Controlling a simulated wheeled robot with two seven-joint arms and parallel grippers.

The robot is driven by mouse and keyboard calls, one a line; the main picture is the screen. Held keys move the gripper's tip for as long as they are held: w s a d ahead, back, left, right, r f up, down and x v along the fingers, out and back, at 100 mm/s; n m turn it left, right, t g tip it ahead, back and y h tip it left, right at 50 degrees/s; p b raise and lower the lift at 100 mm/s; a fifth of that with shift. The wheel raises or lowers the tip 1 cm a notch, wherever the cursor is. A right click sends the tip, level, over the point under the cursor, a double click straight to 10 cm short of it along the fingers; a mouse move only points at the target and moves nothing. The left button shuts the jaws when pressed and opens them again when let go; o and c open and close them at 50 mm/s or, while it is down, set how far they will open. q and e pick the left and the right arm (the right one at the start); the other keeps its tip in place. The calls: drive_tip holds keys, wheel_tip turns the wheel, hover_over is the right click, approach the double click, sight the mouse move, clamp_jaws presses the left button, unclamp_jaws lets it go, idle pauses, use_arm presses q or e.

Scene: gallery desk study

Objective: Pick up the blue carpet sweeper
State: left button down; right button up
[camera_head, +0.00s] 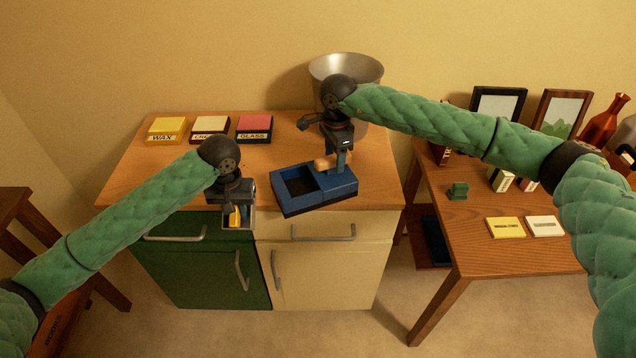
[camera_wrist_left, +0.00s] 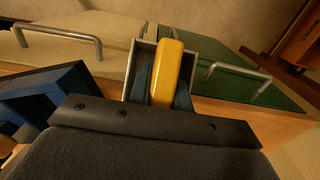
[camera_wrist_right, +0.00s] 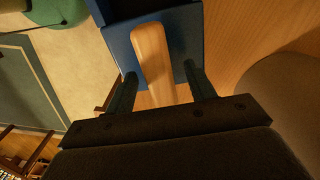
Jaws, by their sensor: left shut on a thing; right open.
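The blue carpet sweeper (camera_head: 287,205) lies on the cabinet top near its front right, an open dark compartment on its left side. Its pale wooden handle (camera_head: 325,162) shows beside my right gripper (camera_head: 341,160). In the right wrist view the handle (camera_wrist_right: 152,55) lies between the open fingers of my right gripper (camera_wrist_right: 162,78), with gaps on both sides. The blue body (camera_wrist_right: 185,35) is behind it. My left gripper (camera_head: 236,212) is shut on the yellow handle (camera_wrist_left: 167,72) of a grey pan (camera_wrist_left: 142,60), at the cabinet's front edge.
Yellow, cream and pink labelled boxes (camera_head: 254,128) line the back of the cabinet top (camera_head: 135,180). A metal bin (camera_head: 362,66) stands behind my right gripper. The right table (camera_head: 455,225) holds frames, a red bottle (camera_head: 604,120), cards and a small green object (camera_head: 457,190).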

drive_tip(key=shift+f+b, duration=0.15)
drive_tip(key=shift+b, duration=0.25)
idle(0.3)
clamp_jaws()
